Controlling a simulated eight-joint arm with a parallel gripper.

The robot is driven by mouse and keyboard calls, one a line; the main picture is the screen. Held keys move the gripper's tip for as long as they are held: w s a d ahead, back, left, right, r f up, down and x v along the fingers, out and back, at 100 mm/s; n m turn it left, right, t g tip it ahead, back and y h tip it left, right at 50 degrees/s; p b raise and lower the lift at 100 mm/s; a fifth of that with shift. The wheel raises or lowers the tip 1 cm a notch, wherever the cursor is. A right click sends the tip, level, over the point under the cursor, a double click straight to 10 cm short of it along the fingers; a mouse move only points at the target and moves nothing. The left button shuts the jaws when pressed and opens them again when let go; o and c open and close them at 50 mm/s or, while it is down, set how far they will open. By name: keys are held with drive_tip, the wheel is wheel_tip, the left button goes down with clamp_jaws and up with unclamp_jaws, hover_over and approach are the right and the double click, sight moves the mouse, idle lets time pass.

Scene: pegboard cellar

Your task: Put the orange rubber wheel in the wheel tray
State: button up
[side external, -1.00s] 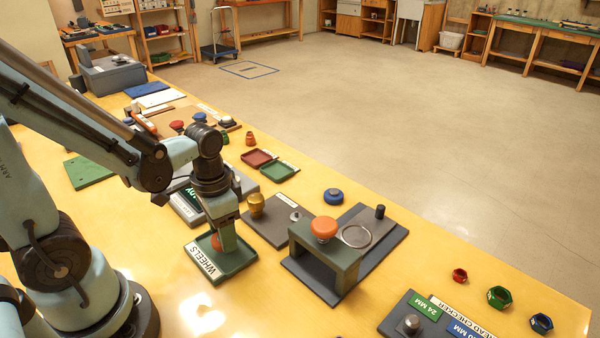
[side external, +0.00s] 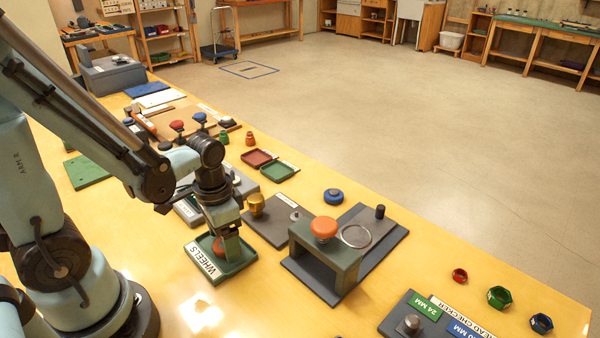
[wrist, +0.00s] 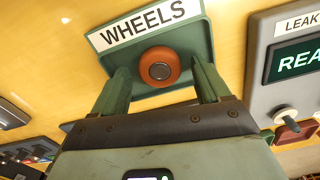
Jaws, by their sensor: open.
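The orange rubber wheel (wrist: 158,67) is in the green wheel tray (wrist: 103,62), beside its white WHEELS label. In the side view the wheel (side external: 218,246) shows low inside the tray (side external: 240,266), partly hidden by my gripper. My gripper (wrist: 160,78) is open, with a finger on each side of the wheel and visible gaps between fingers and wheel in the wrist view. In the side view my gripper (side external: 226,250) points down into the tray.
A grey fixture with an orange knob (side external: 324,227) stands right of the tray. A grey plate with a brass knob (side external: 256,204) and a grey leak tester (wrist: 262,60) stand close behind. Bare yellow bench lies in front of the tray.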

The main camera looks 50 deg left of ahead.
drive_tip(key=shift+r, duration=6.1)
drive_tip(key=shift+w+d+r+n+t, duration=0.1)
drive_tip(key=shift+w+d+n+t, duration=0.25)
drive_tip(key=shift+w+t, duration=0.65)
drive_tip(key=shift+w+d+r+n+t, duration=0.2)
drive_tip(key=shift+w+d+t, duration=0.3)
drive_tip(key=shift+t, duration=0.9)
drive_tip(key=shift+w+d+r+n+t, duration=0.1)
drive_tip(key=shift+w+d+n+t, duration=0.2)
drive_tip(key=shift+w+t, duration=0.75)
drive_tip(key=shift+s, duration=0.2)
